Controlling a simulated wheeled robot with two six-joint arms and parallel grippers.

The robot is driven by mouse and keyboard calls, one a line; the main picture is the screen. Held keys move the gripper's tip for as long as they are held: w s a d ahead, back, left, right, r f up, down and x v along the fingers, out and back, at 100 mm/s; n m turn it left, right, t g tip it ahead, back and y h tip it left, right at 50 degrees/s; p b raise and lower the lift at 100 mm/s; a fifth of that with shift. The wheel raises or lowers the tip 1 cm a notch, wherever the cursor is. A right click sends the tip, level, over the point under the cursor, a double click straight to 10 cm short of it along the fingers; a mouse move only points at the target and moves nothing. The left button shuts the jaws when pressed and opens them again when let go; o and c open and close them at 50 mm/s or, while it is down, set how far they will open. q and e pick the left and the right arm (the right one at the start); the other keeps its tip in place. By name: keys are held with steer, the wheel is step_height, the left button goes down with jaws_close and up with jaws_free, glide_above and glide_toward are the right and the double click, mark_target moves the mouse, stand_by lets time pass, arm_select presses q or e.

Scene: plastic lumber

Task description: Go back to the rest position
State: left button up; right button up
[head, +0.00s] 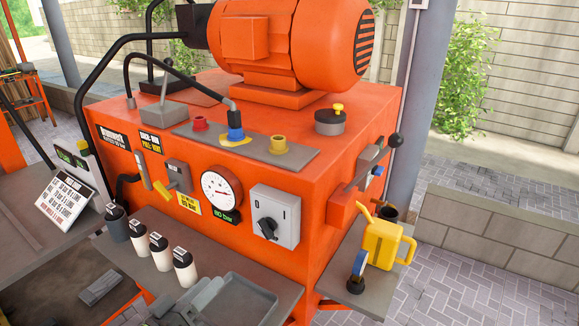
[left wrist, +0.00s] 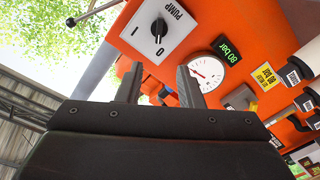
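My left gripper (head: 205,291) is at the bottom of the head view, grey and partly cut off by the frame edge. It is in front of the orange machine, by the grey shelf. In the left wrist view its two dark fingers (left wrist: 159,86) stand apart, with nothing held between them. Beyond them are the machine's orange panel, the pump switch (left wrist: 158,28) and the pressure gauge (left wrist: 207,73). I see no contact between the fingers and the panel. My right gripper is in neither view.
The orange machine (head: 130,165) fills the middle. Several bottles (head: 160,252) and a grey tray (head: 262,300) are on the shelf below its panel. A yellow can (head: 385,243) stands on the right side shelf. Open paving (head: 470,260) lies to the right.

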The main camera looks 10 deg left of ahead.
arm_select(q)
steer(key=s+a+f+m+g+y, duration=0.1)
steer(key=s+a+f+g+y, duration=0.25)
steer(key=s+f+g, duration=0.55)
steer(key=s+a+f+m+g+y, duration=0.2)
steer(key=s+a+f+g+y, duration=0.15)
steer(key=s+f, duration=0.55)
step_height(320, 180, down, 23)
steer(key=s+a+g, duration=0.1)
steer(key=s+g, duration=0.1)
steer(key=s+d+f+g, duration=0.1)
steer(key=s+f, duration=1.4)
steer(key=f, duration=0.1)
steer(key=shift+d+f, duration=0.15)
steer(key=shift+f, duration=0.15)
